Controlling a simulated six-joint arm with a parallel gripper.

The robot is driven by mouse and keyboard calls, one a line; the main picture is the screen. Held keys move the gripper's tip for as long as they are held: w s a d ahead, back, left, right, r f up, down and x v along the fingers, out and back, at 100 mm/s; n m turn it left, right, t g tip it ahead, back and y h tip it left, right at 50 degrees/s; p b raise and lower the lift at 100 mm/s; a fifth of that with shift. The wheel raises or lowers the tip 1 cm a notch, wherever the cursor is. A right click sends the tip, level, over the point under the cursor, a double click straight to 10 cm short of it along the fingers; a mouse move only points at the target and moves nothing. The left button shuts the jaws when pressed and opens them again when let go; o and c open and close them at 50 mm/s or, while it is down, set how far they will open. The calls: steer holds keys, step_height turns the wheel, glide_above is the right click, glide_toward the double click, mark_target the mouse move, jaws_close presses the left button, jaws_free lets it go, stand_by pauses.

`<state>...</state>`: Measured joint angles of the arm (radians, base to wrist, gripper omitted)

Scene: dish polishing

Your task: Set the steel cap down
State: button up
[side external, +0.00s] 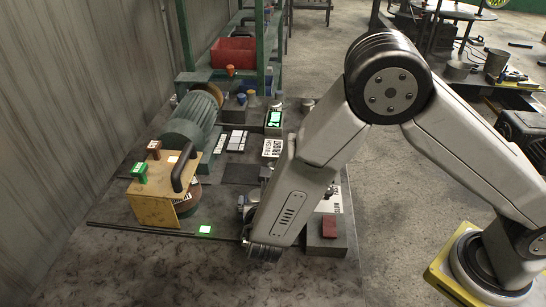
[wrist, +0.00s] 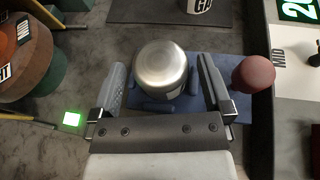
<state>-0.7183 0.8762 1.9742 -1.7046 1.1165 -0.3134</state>
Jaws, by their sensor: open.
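The steel cap (wrist: 160,66) is a round, shiny silver dome in the wrist view. It sits between the two fingers of my gripper (wrist: 163,82), with a narrow gap on each side. My gripper is open. A blue pad (wrist: 218,102) with raised blue pieces lies below the cap; its contact with the cap is hidden. In the side view my own arm mostly hides the gripper, and I cannot make out the cap there.
A dark red ball (wrist: 253,75) stands close to the right finger. A white panel (wrist: 295,95) lies further right. A green light (side external: 205,229) is on the bench near a dark rod (side external: 150,230). A yellow box (side external: 152,200) and green motor (side external: 190,122) stand left.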

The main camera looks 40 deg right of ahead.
steer(key=v, duration=1)
steer(key=shift+s+a, duration=0.15)
steer(key=shift+s, duration=0.1)
steer(key=shift+r, duration=0.1)
